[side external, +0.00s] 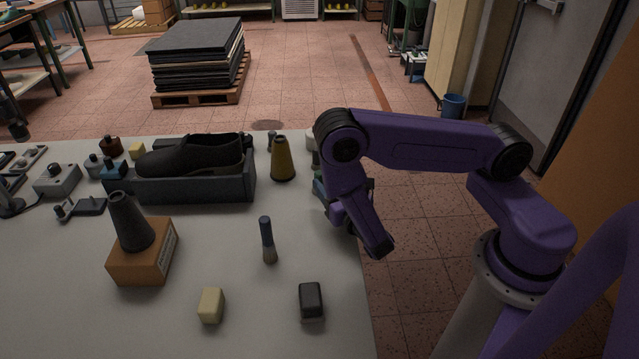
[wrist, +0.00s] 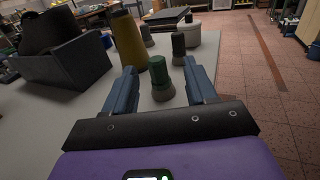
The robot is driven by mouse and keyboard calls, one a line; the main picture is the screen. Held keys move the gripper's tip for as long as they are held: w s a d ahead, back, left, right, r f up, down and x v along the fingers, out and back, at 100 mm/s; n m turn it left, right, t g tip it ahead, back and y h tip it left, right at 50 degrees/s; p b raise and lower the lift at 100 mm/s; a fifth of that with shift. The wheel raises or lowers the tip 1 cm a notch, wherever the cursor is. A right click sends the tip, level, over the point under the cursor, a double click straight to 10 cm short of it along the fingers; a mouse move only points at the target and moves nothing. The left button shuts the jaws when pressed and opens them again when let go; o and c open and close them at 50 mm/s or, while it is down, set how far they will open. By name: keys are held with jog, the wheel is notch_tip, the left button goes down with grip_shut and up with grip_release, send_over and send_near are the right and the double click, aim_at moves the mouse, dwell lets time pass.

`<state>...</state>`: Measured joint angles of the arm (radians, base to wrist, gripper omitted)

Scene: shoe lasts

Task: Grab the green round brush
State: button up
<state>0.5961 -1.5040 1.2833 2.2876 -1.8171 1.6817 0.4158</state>
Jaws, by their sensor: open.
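The green round brush (wrist: 160,72) stands upright on the table in the wrist view, with a green handle and a grey round lower part. My gripper (wrist: 159,66) is open, with one blue finger on each side of the brush in the picture. I see a gap on both sides, and I cannot tell how deep the brush is between the fingers. In the side view my gripper (side external: 320,188) is partly hidden by my arm at the table's right edge. I cannot make out the green brush there.
A yellow cone (side external: 283,160) stands left of my gripper, beside a dark tray (side external: 205,190) holding a black shoe (side external: 190,155). Other small round brushes (wrist: 178,48) stand behind the green one. A blue-handled brush (side external: 267,240) and a black block (side external: 311,299) are nearer the front.

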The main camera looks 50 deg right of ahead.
aim_at(320, 173)
jog(key=shift+a+x, duration=0.1)
jog(key=shift+x, duration=1.35)
jog(key=shift+a+x, duration=0.15)
jog(key=shift+x, duration=1.25)
jog(key=shift+w, duration=0.1)
jog(key=shift+c, duration=0.3)
jog(key=c, duration=1)
